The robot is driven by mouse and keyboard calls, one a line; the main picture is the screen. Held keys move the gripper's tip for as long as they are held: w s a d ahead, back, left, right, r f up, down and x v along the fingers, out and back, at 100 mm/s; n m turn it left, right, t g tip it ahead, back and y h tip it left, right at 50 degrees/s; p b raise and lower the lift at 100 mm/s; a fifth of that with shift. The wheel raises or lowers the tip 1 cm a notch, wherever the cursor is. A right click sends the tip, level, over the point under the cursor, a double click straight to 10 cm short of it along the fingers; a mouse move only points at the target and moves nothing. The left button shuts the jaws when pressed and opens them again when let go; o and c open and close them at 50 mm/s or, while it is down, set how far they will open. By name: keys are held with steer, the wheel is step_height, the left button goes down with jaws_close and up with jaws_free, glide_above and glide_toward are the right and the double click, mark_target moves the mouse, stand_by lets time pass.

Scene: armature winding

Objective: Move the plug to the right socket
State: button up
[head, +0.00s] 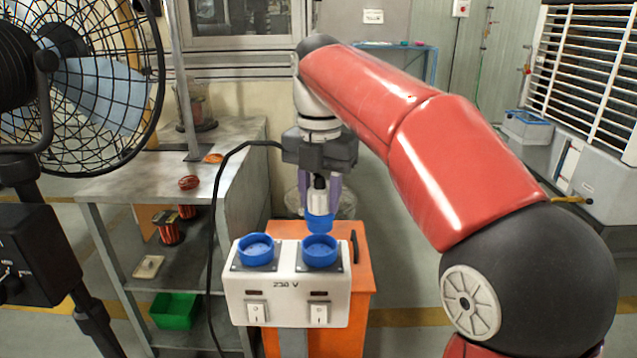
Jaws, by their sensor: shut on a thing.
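A white socket box (287,296) marked 230 V stands in front of an orange cabinet. On its top are two round blue sockets, the left socket (256,249) and the right socket (319,251), both with nothing in them that I can see. My gripper (320,190) points down and is shut on the plug (320,222), which has a white body and a blue lower end. The plug hangs upright behind and above the right socket in the picture. Whether it touches the socket's far rim cannot be told. Switches (257,312) sit on the box's front.
A black cable (213,225) arcs left from near my gripper and runs down beside the box. A grey table (150,180) with wire coils and a shelf stands at left, with a fan (80,80) in front. The orange cabinet (362,262) is behind the box.

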mark_target(320, 177)
steer(key=shift+f+b, duration=0.6)
steer(key=shift+f, duration=1.65)
steer(key=shift+f, duration=0.6)
stand_by(0.3)
steer(key=o, duration=0.8)
steer(key=shift+c, duration=0.2)
steer(key=shift+r, duration=0.1)
steer(key=shift+r+p, duration=0.65)
steer(key=shift+r, duration=4.8)
